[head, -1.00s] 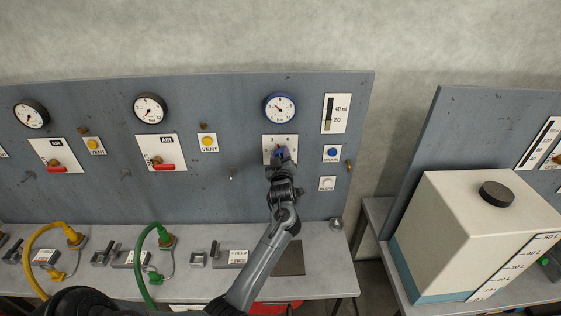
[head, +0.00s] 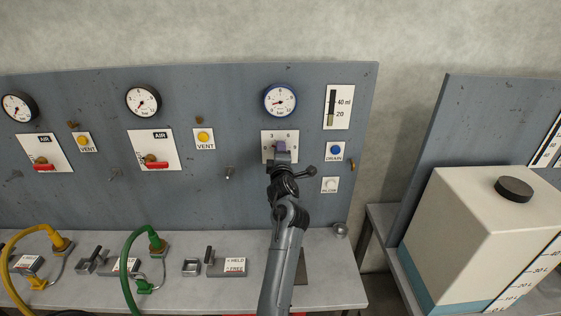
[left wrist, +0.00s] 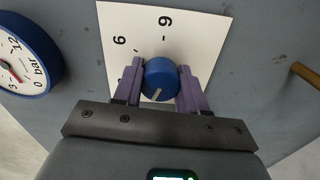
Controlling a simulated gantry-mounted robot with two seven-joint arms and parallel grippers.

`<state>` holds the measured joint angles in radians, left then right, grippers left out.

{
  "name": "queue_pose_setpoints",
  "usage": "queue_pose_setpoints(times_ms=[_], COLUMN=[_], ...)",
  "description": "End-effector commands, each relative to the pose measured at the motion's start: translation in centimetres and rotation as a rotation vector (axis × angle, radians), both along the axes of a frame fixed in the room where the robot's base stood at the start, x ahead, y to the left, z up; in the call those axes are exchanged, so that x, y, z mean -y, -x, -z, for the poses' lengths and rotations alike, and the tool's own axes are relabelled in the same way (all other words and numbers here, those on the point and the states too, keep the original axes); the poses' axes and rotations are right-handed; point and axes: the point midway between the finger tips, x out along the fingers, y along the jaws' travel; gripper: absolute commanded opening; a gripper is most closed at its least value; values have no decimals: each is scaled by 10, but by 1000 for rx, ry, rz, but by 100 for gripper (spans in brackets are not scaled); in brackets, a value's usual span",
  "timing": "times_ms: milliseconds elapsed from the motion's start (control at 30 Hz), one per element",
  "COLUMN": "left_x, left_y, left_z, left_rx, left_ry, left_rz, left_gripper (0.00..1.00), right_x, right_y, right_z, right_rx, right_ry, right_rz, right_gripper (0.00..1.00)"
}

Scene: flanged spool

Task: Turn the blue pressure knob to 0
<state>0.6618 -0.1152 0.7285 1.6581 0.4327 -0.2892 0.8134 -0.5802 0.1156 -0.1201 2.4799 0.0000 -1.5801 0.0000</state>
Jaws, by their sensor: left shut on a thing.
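The blue pressure knob (left wrist: 161,79) sits on a white dial plate (left wrist: 182,45) on the grey panel. My left gripper (left wrist: 160,88) is shut on the knob, one purple finger on each side of it. The knob's pale pointer line points down and slightly left in the left wrist view. The 6 and 9 show on the plate; a mark by the left finger is partly hidden. In the head view my left gripper (head: 282,155) covers the knob. The blue-rimmed gauge (head: 280,100) above also shows in the left wrist view (left wrist: 24,52), its red needle near 0.
A blue DRAIN button (head: 336,149) and a white button (head: 331,184) are right of the dial plate. Yellow VENT buttons and red-handled AIR valves are to the left. A bench with hoses runs below. A white tank (head: 470,235) stands at right.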

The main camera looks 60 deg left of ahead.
Motion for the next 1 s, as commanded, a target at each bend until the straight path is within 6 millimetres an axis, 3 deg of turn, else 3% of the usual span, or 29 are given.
queue_pose_setpoints(times_ms=[100,400,1000], left_x=[0,0,0], left_y=[0,0,0], left_z=[5,3,1], left_rx=[86,240,308], left_ry=[51,142,183], left_rz=[-1,0,0], left_gripper=[11,11,11], right_x=[1,2,1], right_y=[0,0,0], right_z=[17,38,44], right_rx=[-1,-1,-1], right_ry=[3,8,3], right_rz=[-1,-6,-1], right_gripper=[43,43,43])
